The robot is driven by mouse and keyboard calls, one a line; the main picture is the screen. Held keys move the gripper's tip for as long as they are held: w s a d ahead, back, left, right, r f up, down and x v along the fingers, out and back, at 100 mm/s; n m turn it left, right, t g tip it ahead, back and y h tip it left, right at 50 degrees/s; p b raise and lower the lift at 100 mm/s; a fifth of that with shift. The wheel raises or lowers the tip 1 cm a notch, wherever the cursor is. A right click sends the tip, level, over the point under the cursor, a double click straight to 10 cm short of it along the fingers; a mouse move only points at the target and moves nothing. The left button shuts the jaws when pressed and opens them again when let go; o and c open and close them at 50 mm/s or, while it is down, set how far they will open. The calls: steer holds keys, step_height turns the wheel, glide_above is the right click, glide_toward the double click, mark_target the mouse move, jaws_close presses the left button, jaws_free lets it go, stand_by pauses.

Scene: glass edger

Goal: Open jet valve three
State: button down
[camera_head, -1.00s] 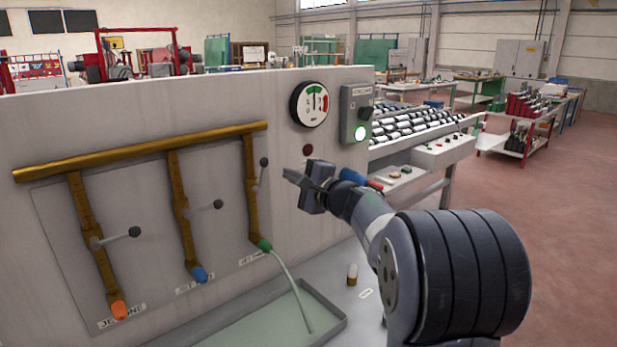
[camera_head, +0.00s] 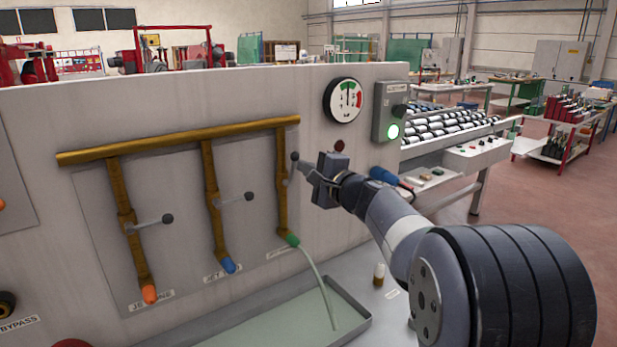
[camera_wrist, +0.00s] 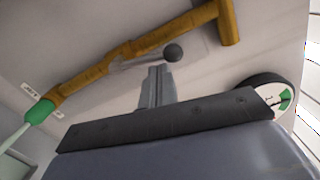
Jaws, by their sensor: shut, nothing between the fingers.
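Jet valve three is on the rightmost brass pipe (camera_head: 282,195), which ends in a green nozzle (camera_head: 292,240). A stream of water (camera_head: 318,277) runs from that nozzle into the tray. Its lever (camera_head: 288,172) stands nearly upright along the pipe, with a dark ball knob (camera_head: 295,157) on top. My gripper (camera_head: 303,167) is shut and empty, its tips right beside the knob on its right. In the wrist view the shut fingers (camera_wrist: 157,70) point up close to the knob (camera_wrist: 173,53); I cannot tell whether they touch it.
The orange-nozzle (camera_head: 149,293) and blue-nozzle (camera_head: 228,265) valves have levers pointing sideways to the right. The tray (camera_head: 352,328) lies below.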

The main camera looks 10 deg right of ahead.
steer(key=b, duration=0.1)
steer(key=n+b, duration=0.1)
steer(key=a+n+b, duration=0.1)
steer(key=b, duration=0.1)
steer(key=shift+s+r, duration=0.25)
